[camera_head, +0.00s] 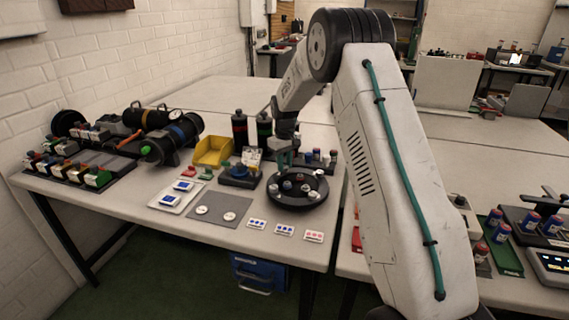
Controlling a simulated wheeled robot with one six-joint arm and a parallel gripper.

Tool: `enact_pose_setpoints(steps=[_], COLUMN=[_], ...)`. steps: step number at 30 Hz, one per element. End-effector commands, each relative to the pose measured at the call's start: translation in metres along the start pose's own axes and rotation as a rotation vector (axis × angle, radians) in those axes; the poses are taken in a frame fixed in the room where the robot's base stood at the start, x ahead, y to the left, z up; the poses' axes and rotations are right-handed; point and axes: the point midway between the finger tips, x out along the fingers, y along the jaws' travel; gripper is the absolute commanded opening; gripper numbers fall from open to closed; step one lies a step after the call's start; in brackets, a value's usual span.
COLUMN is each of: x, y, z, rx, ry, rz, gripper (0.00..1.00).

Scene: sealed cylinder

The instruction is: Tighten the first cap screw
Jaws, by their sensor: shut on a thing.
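My gripper (284,155) points down at the back rim of a round black tray (297,203). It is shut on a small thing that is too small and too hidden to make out. Several small round parts lie in the tray. I cannot tell which thing is the first cap screw. A dark blue fixture (239,178) stands just left of the tray.
A yellow bin (212,151) and two dark upright bottles (240,129) stand behind the fixture. A rack of coloured parts (80,170) fills the left end.

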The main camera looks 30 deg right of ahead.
Motion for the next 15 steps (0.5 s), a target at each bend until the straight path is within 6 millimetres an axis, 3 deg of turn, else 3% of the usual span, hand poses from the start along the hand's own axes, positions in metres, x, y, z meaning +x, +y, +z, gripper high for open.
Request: enact_pose_setpoints(steps=[15], x=[-0.0038], y=[0.0002], z=[-0.0015], rx=[0.491], ry=[0.006], rz=[0.000], gripper=[0.02])
